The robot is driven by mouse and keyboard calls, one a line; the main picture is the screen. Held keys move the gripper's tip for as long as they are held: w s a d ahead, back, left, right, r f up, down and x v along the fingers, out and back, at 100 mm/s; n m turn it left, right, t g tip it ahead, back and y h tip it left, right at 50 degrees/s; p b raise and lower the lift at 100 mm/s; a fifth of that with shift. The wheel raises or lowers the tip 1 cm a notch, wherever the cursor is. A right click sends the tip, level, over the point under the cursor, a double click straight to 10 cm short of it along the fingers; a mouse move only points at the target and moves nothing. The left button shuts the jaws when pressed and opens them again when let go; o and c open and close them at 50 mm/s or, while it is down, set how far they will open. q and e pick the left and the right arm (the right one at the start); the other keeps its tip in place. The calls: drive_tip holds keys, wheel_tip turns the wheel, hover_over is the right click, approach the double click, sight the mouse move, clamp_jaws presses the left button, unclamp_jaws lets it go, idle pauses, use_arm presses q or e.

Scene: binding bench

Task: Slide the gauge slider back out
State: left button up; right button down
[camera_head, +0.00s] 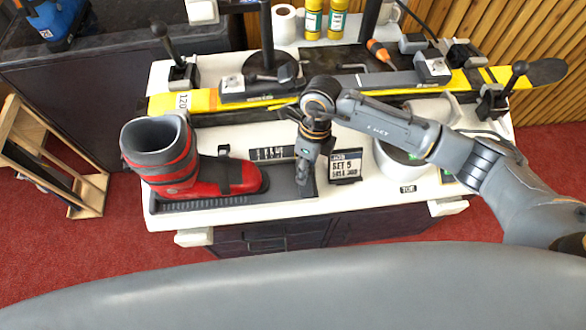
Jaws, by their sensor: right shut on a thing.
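A long dark sole gauge (245,206) lies along the front edge of the white bench top. A red and black ski boot (185,165) stands on it, its toe pointing right. My right gripper (304,181) reaches down to the gauge's right end, to the right of the boot toe. It is shut on the gauge slider, which is mostly hidden by the fingers. A gap shows between the boot toe and the gripper. My left gripper is not in view.
A small black sign reading "SET 5" (346,166) stands close right of the gripper. A white round container (400,165) is farther right. A yellow and dark ski (200,101) lies clamped across the bench behind. A wooden rack (85,187) stands on the floor at left.

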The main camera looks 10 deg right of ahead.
drive_tip(key=shift+w+d+r, duration=0.1)
drive_tip(key=shift+d, duration=0.05)
drive_tip(key=c, duration=1.1)
unclamp_jaws()
drive_tip(key=shift+d, duration=0.1)
drive_tip(key=shift+o, duration=0.5)
drive_tip(key=shift+d, duration=0.1)
wheel_tip(320, 180, up, 12)
drive_tip(key=w+d, duration=0.1)
drive_tip(key=shift+w+d, duration=0.15)
drive_tip(key=shift+w, duration=0.25)
